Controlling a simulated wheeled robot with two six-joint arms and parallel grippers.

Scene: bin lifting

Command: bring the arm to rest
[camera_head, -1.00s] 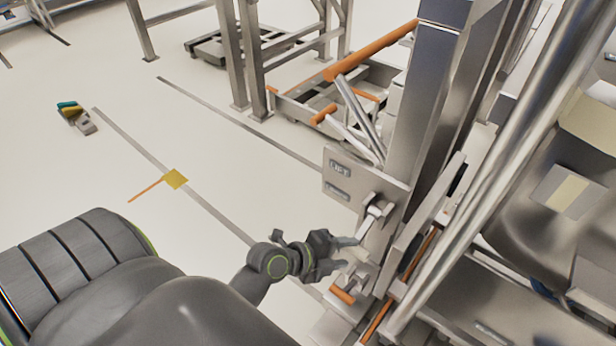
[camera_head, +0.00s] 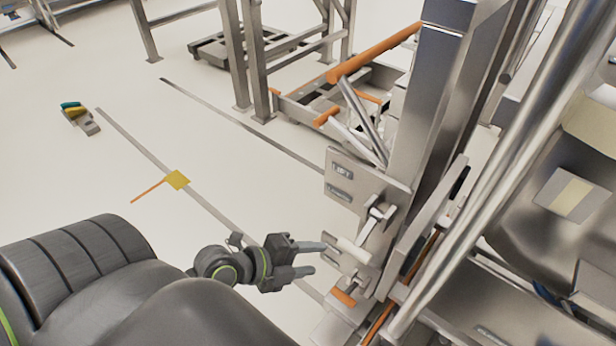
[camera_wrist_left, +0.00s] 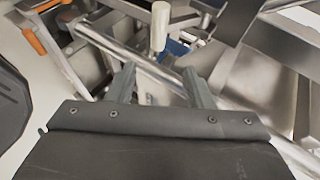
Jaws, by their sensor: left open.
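My left gripper (camera_head: 318,258) is in the lower middle of the head view, with its two fingers spread and nothing between them. It points right, toward the metal lift column (camera_head: 432,110), and sits just left of a light-coloured handle (camera_head: 354,250), apart from it. In the left wrist view the open fingers (camera_wrist_left: 160,85) point up the picture, and the pale handle (camera_wrist_left: 160,28) stands beyond them. A plate with the word LIFT (camera_head: 345,172) is on the column above the handle. My right gripper is not in view.
A metal frame with an orange bar (camera_head: 374,52) stands behind the column. A large steel container (camera_head: 550,225) and a slanted pole (camera_head: 500,160) are at the right.

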